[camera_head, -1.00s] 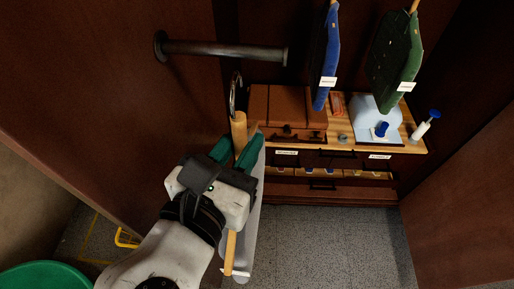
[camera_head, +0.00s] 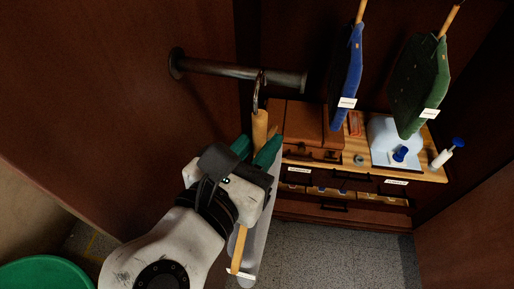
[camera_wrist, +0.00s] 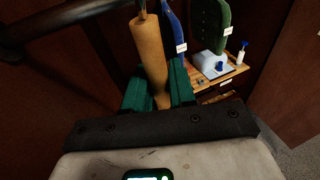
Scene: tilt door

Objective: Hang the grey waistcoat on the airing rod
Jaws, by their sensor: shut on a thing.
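My gripper (camera_head: 252,150) has its green fingers shut on the wooden hanger (camera_head: 259,126) that carries the grey waistcoat (camera_head: 261,228). In the wrist view the hanger (camera_wrist: 150,52) stands between the two green fingers (camera_wrist: 158,92). Most of the waistcoat is hidden behind my gripper; a pale grey edge and a white tag show below it. The hanger's metal hook (camera_head: 259,90) points up and meets the dark airing rod (camera_head: 238,71) in the picture, near its free end. I cannot tell whether the hook is over the rod or only in front of it.
A blue garment (camera_head: 346,78) and a green garment (camera_head: 420,87) hang to the right on wooden hangers. A green tub (camera_head: 45,276) stands lower left.

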